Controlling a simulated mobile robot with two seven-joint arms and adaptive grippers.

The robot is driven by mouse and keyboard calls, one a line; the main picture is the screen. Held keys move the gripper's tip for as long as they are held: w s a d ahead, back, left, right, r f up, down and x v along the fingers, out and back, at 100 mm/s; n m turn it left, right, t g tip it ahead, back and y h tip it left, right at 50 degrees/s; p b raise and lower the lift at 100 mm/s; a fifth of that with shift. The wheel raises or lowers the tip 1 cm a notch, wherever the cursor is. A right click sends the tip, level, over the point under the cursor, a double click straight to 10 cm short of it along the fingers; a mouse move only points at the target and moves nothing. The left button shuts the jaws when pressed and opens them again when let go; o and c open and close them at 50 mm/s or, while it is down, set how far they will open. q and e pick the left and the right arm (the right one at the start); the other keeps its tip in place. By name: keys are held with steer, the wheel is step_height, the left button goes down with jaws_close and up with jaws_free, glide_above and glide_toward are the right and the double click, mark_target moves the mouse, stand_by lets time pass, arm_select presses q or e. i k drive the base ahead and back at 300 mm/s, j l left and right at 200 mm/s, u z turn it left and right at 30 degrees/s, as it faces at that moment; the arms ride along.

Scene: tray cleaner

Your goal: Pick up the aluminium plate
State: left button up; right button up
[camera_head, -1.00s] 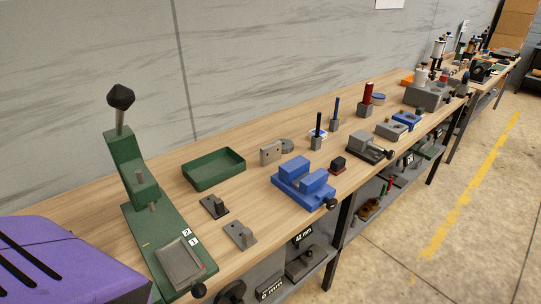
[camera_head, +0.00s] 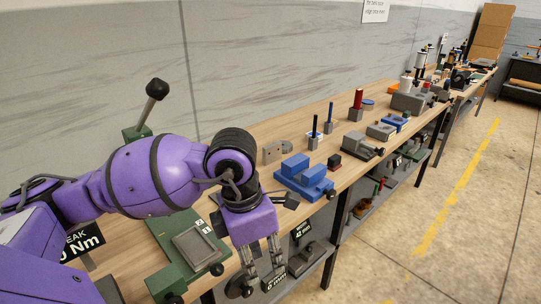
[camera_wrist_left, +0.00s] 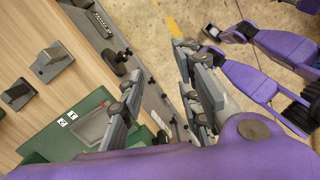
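A flat grey rectangular plate (camera_head: 193,248), which may be the aluminium plate, lies on the green base of a lever press (camera_head: 172,262) at the bench's front left. Part of it also shows in the left wrist view (camera_wrist_left: 92,128). My left gripper (camera_head: 262,280) points down to the right of the plate, near the bench's front edge. Its fingers are apart with nothing seen between them, also in the left wrist view (camera_wrist_left: 160,95). My right gripper (camera_wrist_left: 225,33) shows small at the top of the left wrist view; its opening is unclear.
A blue vise (camera_head: 303,177), a grey vise (camera_head: 362,145) and small grey brackets (camera_wrist_left: 52,62) stand along the wooden bench. A shelf with dark parts (camera_head: 310,258) lies below. My left arm covers part of the bench. The floor (camera_head: 430,230) at right is clear.

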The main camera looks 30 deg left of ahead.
mark_target(272, 152)
steer(key=i+l+u, duration=0.1)
steer(key=i, duration=0.3)
steer(key=i+l+u, duration=0.15)
steer(key=i, duration=0.25)
steer(key=i+l+u, duration=0.1)
steer(key=i+l, duration=0.15)
steer(key=i, duration=0.15)
steer(key=i+j+u, duration=0.15)
steer(key=i, duration=0.3)
steer(key=i+j+u, duration=0.2)
steer(key=i, duration=0.25)
